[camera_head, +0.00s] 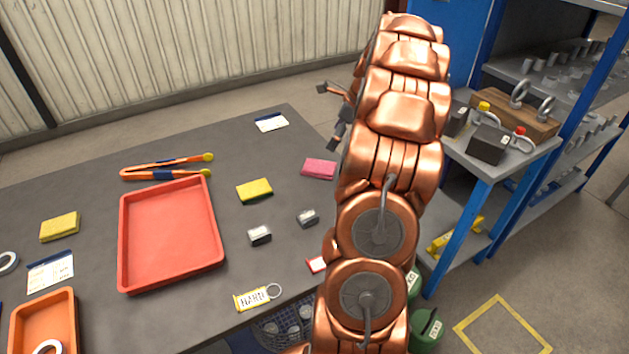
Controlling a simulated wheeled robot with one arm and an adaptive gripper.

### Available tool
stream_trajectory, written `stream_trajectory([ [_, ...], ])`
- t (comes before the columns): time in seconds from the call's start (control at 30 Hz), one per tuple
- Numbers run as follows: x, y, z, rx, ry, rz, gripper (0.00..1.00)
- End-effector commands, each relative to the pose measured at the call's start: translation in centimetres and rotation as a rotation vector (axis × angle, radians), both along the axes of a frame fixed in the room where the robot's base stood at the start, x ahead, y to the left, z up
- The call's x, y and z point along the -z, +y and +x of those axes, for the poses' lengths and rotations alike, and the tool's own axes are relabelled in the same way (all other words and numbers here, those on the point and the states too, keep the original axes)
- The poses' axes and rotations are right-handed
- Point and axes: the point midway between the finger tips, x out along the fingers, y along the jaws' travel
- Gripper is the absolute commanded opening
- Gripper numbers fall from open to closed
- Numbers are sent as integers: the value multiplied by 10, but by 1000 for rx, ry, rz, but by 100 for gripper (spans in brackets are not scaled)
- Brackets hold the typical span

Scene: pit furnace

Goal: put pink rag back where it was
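The pink rag (319,169) lies flat and folded on the dark grey table (100,196), toward its right side, just left of my arm. My gripper (326,116) shows at the left edge of my copper arm, above the pink rag in the picture. Its two dark fingers are spread apart with nothing seen between them. The pink rag is apart from the fingers. My arm hides part of the gripper and the table's right edge.
A red tray (122,240), yellow rags (255,190) (60,227), orange-handled tongs (167,168), small metal blocks (260,235) and a yellow tag (257,297) lie on the table. Bare table surrounds the white card (271,122).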

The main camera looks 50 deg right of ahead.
Motion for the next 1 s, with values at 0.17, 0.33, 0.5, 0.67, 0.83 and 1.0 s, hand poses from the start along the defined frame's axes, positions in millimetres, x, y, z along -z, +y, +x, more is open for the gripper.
stream_trajectory([
  [0.17,-2,8,2,-29,0,-6,93],
  [0.33,-16,61,14,-227,1,-48,93],
  [0.5,-31,142,15,-546,1,-108,93],
  [0.67,-40,214,3,-848,-2,-160,93],
  [0.83,-47,280,-24,-1165,-9,-213,93],
  [1.0,-49,335,-62,-1481,-19,-257,93],
])
